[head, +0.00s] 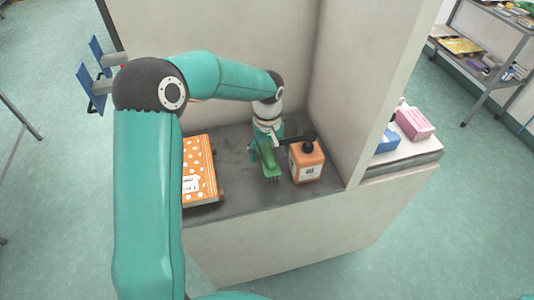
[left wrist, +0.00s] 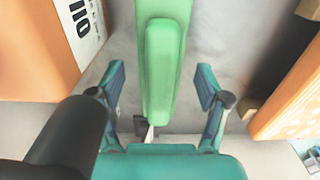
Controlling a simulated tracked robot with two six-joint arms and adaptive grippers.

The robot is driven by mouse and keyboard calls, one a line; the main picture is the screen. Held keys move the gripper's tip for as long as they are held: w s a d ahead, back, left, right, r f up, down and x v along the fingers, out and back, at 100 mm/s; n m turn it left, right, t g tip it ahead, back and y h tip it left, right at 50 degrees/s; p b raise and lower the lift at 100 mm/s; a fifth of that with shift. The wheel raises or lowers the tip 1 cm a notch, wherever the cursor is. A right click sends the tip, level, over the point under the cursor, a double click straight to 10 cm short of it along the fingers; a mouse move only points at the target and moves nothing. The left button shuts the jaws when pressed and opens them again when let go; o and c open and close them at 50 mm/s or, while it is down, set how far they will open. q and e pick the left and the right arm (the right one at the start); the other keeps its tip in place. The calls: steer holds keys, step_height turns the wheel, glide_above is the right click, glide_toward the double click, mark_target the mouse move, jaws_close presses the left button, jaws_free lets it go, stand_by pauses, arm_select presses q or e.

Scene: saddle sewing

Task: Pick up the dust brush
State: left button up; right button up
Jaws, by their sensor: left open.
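The dust brush (head: 268,162) is green and lies on the grey counter, between a dotted orange box and an orange bottle. In the left wrist view the brush (left wrist: 163,65) runs from the top edge down between my fingers. My left gripper (head: 264,150) reaches down over it from above and is open. In the left wrist view my left gripper (left wrist: 161,82) has one finger on each side of the brush, with visible gaps. Whether the fingertips are level with the brush is hard to tell. My right gripper is not in view.
The orange bottle (head: 307,163) with a black pump top stands close to the right of the gripper. The orange box with white dots (head: 199,168) is to the left. Light walls (head: 350,80) enclose the counter (head: 235,190) at the back and right. Its front middle is clear.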

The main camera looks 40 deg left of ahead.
arm_select(q)
steer(key=shift+f, duration=1.25)
steer(key=c, duration=1.3)
steer(key=shift+w+r, duration=0.1)
steer(key=shift+r, duration=0.05)
steer(key=shift+c, duration=0.2)
